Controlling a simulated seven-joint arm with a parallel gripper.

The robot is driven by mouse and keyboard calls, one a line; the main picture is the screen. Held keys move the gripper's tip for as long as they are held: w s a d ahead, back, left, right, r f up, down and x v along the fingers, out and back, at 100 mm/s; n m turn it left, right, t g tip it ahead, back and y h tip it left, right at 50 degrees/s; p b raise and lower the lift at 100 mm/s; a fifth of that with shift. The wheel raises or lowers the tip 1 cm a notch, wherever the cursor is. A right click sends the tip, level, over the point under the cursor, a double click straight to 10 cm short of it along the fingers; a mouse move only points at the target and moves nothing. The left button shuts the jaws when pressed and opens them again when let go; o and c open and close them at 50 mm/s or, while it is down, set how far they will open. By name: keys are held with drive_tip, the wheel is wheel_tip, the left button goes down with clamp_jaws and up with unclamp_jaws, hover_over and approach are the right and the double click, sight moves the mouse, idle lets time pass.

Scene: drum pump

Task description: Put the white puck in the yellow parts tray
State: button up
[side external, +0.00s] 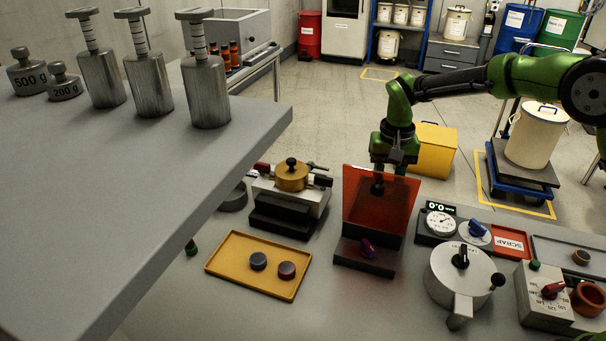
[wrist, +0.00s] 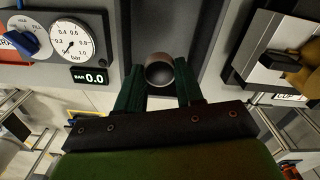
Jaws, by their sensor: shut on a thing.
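The yellow parts tray (side external: 232,262) lies on the bench in the side external view, left of the orange see-through shield (side external: 378,210). A dark blue puck (side external: 258,261) and a dark red puck (side external: 287,270) lie in it. My gripper (side external: 377,188) is behind the shield, to the right of the tray. No other white puck shows.
The shield stands on a dark base with a knob (side external: 367,248). A device with a brass top (side external: 291,176) stands behind the tray. A pot with a handle (side external: 462,278) and gauges (side external: 440,222) stand right. A grey shelf (side external: 150,190) with weights fills the left foreground.

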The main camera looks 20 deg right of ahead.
drive_tip(key=shift+w+r+m, duration=0.3)
drive_tip(key=shift+w+m, duration=0.15)
drive_tip(key=shift+m, duration=0.35)
wheel_tip(320, 180, down, 10)
drive_tip(key=shift+r, duration=0.25)
drive_tip(key=shift+f, duration=0.25)
drive_tip(key=o, duration=1)
